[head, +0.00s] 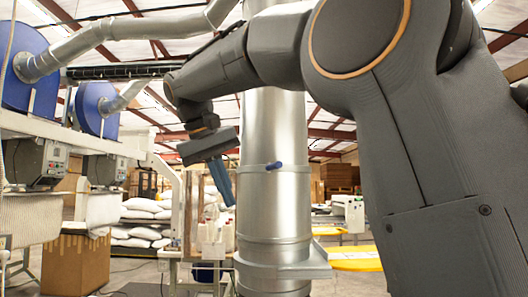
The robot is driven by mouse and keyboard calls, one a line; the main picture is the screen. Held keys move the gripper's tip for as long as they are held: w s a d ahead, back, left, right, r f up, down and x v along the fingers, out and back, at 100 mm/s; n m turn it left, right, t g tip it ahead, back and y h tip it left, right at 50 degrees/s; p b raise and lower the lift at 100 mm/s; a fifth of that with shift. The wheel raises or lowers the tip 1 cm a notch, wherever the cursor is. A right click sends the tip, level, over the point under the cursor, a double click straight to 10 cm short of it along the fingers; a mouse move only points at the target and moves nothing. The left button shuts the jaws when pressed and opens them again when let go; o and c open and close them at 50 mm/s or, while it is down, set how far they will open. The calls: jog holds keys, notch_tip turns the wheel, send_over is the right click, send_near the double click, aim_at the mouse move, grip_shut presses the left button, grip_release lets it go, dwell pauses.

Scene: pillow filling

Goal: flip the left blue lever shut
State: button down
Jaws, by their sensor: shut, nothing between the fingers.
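A small blue lever (273,166) sticks out from the clamp band around the large upright metal duct (276,210), at mid-height. It is the only such lever that I can make out, and I cannot tell whether it is open or shut. My gripper (229,202) hangs just left of the duct, with its blue fingers pointing down and slightly right. The fingers are together and empty. Their tips are lower than the lever and to its left, apart from it in the picture.
Two blue round machines (38,66) with metal pipes stand on a white frame at left. A cardboard box (76,266) is below them. White sacks (140,222) are stacked behind. A yellow-topped surface (352,259) lies right of the duct.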

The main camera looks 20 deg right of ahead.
jog(key=s+r+m+p, duration=0.1)
jog(key=s+r, duration=0.2)
jog(key=r, duration=0.6)
jog(key=s+a+r+m+h+p, duration=0.1)
jog(key=s+r, duration=0.2)
jog(key=r, duration=0.6)
jog(key=shift+s+r+m+t, duration=0.25)
jog(key=shift+s+m+t, duration=0.05)
jog(key=shift+s, duration=0.1)
send_near(273, 166)
notch_tip(273, 166, down, 4)
jog(key=w+a, duration=0.2)
jog(key=w, duration=0.1)
jog(key=d, duration=0.2)
jog(key=d+f+p, duration=0.1)
jog(key=d, duration=0.1)
jog(key=shift+s, duration=0.25)
jog(key=shift+d, duration=0.1)
